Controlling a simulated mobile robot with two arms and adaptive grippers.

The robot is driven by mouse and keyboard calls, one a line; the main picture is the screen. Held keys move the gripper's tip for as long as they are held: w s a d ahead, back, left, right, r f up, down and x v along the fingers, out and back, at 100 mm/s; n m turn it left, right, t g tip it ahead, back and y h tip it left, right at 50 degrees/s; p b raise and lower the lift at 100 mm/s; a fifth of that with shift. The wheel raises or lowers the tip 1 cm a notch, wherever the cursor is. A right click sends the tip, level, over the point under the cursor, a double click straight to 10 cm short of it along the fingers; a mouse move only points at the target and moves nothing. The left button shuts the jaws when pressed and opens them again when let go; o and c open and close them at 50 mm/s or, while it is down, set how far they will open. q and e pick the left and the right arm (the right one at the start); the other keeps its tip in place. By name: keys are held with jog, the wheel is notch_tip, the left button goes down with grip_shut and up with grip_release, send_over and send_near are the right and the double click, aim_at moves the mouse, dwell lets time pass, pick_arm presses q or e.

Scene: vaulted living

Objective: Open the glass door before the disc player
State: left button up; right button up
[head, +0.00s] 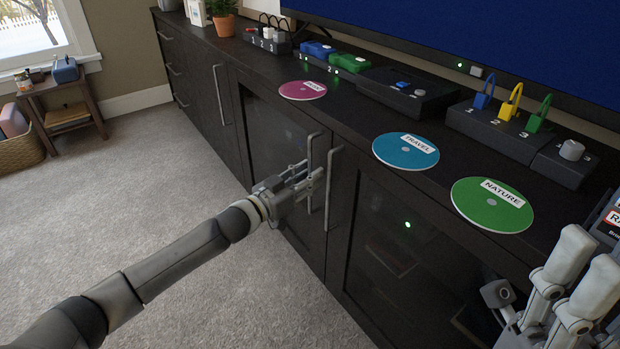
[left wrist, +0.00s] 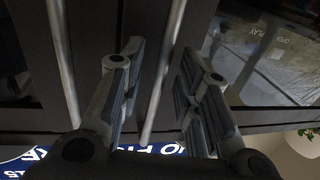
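The dark cabinet has two glass doors with upright bar handles side by side. The left glass door (head: 270,140) has the left handle (head: 314,150). The right handle (head: 334,185) is on the neighbouring door. My left gripper (head: 309,178) is at the left handle. In the left wrist view my left gripper (left wrist: 160,75) is open, with one handle (left wrist: 168,60) between its fingers; I cannot tell if they touch it. The other handle (left wrist: 64,60) is outside the fingers. Behind the glass, PLAY and OPEN lettering marks the disc player (left wrist: 262,45). My right gripper (head: 590,265) is at the lower right.
A pink disc (head: 302,90), a blue TRAVEL disc (head: 405,152) and a green NATURE disc (head: 490,208) lie on the cabinet top. The carpet (head: 150,190) before the cabinet is clear.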

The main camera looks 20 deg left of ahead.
pick_arm(q)
jog(key=shift+w+d, duration=0.2)
jog(key=shift+w, duration=0.2)
grip_shut()
